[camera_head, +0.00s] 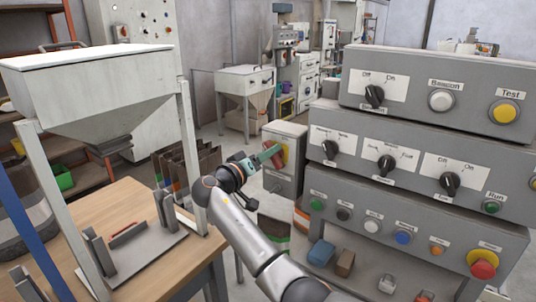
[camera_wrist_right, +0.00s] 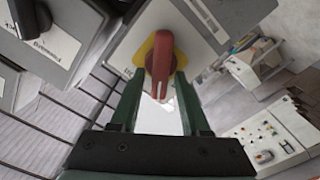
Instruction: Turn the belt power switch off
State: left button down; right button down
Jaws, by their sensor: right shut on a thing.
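A red rotary switch handle (camera_head: 271,146) sits on a yellow plate (camera_head: 285,154) on the side of a small grey box (camera_head: 284,182), left of the large control panel. The handle (camera_wrist_right: 160,60) also shows in the right wrist view, lying between the two green fingers. My right gripper (camera_head: 267,155) is shut on this handle; in the wrist view (camera_wrist_right: 160,88) a finger lies on each side of it. The switch's lettering is too small or hidden to read. My left gripper is in neither view.
The stepped control panel (camera_head: 430,158) with black knobs and coloured buttons stands close on the right. A hopper (camera_head: 95,90) stands over a wooden table (camera_head: 110,205) on the left. Loose small blocks (camera_head: 321,252) lie below the panel.

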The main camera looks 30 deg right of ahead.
jog(key=shift+w+a+f+n+p, duration=0.15)
jog(key=shift+n+p, duration=0.5)
jog(key=shift+n, duration=1.1)
jog(key=shift+d+f+n+p, duration=0.15)
jog(key=shift+n+p, duration=0.55)
jog(key=shift+n, duration=1.1)
jog(key=shift+w+a+f+n+p, duration=0.15)
jog(key=shift+n+p, duration=0.5)
jog(key=shift+n, duration=1.1)
jog(key=shift+f, duration=0.1)
jog(key=c, duration=0.7)
grip_release()
jog(key=b+v, duration=0.2)
jog(key=v, duration=1)
jog(key=shift+s+a, duration=0.2)
jog(key=shift+a, duration=0.05)
